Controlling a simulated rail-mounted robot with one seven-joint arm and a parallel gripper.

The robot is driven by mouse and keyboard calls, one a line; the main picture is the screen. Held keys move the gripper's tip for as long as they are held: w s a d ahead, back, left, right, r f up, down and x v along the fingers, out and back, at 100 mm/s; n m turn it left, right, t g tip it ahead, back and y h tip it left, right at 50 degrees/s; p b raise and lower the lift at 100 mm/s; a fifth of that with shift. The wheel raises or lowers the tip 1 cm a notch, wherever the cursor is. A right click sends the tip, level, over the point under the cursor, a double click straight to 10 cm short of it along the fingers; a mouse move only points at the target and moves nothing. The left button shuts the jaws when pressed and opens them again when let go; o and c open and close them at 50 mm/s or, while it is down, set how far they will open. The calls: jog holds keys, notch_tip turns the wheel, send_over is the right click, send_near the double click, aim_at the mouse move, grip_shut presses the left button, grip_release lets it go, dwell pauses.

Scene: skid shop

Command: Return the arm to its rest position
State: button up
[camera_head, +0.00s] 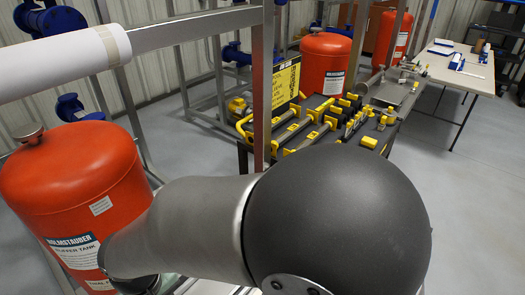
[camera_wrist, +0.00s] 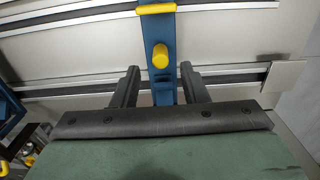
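My gripper (camera_wrist: 159,68) shows in the wrist view with its two dark fingers apart. A blue bar (camera_wrist: 163,92) with a yellow knob (camera_wrist: 160,56) and a yellow top piece lies between or behind the fingers; I cannot tell its depth. A gap shows at the left finger, so it does not look clamped. In the head view my arm crosses the foreground, with a large dark joint at the lower middle. My gripper is not visible there.
A red tank (camera_head: 75,185) stands close to my arm at left. A metal frame (camera_head: 190,30) with a white pipe (camera_head: 50,68) rises above it. A dark bench (camera_head: 350,130) holds yellow-handled tools. A second red tank (camera_head: 325,65) and a pale table (camera_head: 460,72) stand behind.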

jog(key=shift+r, duration=0.3)
jog(key=w+d+r+m, duration=0.3)
jog(key=w+d, duration=0.2)
jog(key=d, duration=0.6)
jog(key=w+d+r+m, duration=0.3)
jog(key=w+d, duration=0.2)
jog(key=d, duration=0.5)
jog(key=s+d+m, duration=0.2)
jog(key=d, duration=0.6)
jog(key=s+d+r+m, duration=0.1)
jog(key=s+d+m, duration=0.2)
jog(key=d, duration=0.6)
jog(key=shift+w, duration=0.1)
